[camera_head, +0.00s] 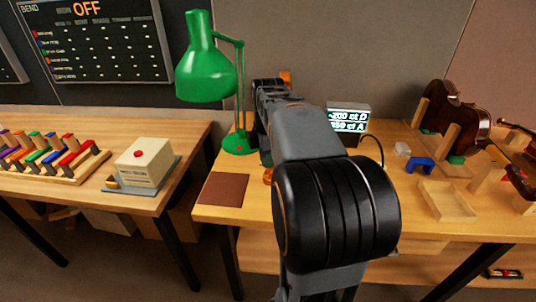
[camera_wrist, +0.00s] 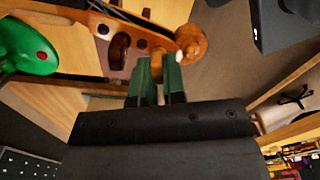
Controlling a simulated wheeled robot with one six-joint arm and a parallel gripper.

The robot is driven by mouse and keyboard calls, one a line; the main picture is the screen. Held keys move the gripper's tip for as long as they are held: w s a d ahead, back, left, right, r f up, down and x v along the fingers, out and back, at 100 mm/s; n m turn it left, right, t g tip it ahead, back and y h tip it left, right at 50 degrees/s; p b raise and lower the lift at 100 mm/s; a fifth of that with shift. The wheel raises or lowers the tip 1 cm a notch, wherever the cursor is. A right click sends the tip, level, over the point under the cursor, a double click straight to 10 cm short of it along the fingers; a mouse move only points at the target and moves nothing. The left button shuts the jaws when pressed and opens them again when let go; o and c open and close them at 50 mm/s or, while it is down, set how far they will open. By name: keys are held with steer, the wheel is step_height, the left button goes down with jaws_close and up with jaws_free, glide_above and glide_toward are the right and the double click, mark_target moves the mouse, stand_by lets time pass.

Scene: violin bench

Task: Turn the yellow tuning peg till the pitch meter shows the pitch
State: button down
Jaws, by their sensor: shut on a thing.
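In the wrist view, my gripper (camera_wrist: 158,72) has its green fingers closed around the yellow tuning peg (camera_wrist: 157,51), beside the violin's scroll (camera_wrist: 190,42). Most of the peg is hidden between the fingers. In the head view, my arm hides the gripper and most of this violin. The pitch meter (camera_head: 348,117) shows two lit lines, one ending in "200 ct D" and a lower one ending in "ct A"; their left ends are partly covered or too small to read surely.
A green lamp (camera_head: 207,70) stands close left of my arm. A brown pad (camera_head: 223,190) lies at the bench's front left. Another violin (camera_head: 455,115), a blue block (camera_head: 420,165) and a wooden tray (camera_head: 447,200) are at the right. A white box with a red button (camera_head: 145,160) is on the left table.

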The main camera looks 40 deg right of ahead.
steer(key=shift+n+p, duration=0.4)
steer(key=shift+n, duration=0.6)
steer(key=c, duration=1.5)
jaws_free()
steer(key=shift+o, duration=0.2)
steer(key=shift+r, duration=0.1)
step_height(320, 180, up, 14)
steer(key=p, duration=0.2)
